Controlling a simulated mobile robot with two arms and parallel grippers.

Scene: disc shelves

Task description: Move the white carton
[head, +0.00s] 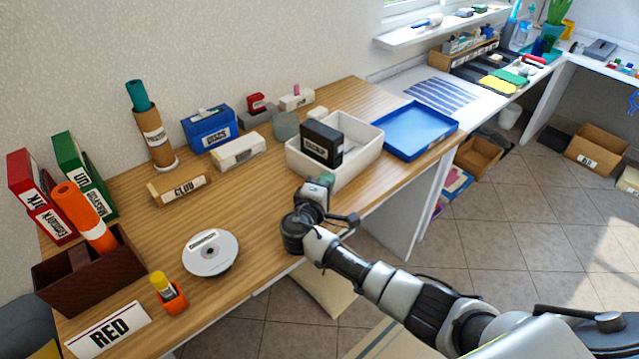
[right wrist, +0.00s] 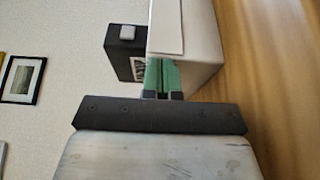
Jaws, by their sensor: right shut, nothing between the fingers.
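A white open-topped carton (head: 362,155) stands upright near the table's front right edge. A black labelled box (head: 321,143) stands in it. My right gripper (head: 325,179) is at the carton's near side, shut and empty. In the right wrist view, its green fingertips (right wrist: 162,76) are close together right at the white carton (right wrist: 195,60), with the black box (right wrist: 125,52) beside them. I cannot tell whether they touch the wall. A smaller white labelled box (head: 238,151) lies further left. My left gripper is out of view.
A blue tray (head: 418,131) is right of the carton. Left are a blue box (head: 207,131), a disc (head: 210,252), an orange bottle (head: 171,296) and a brown holder (head: 90,272). Bare wood (head: 255,205) lies between carton and disc.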

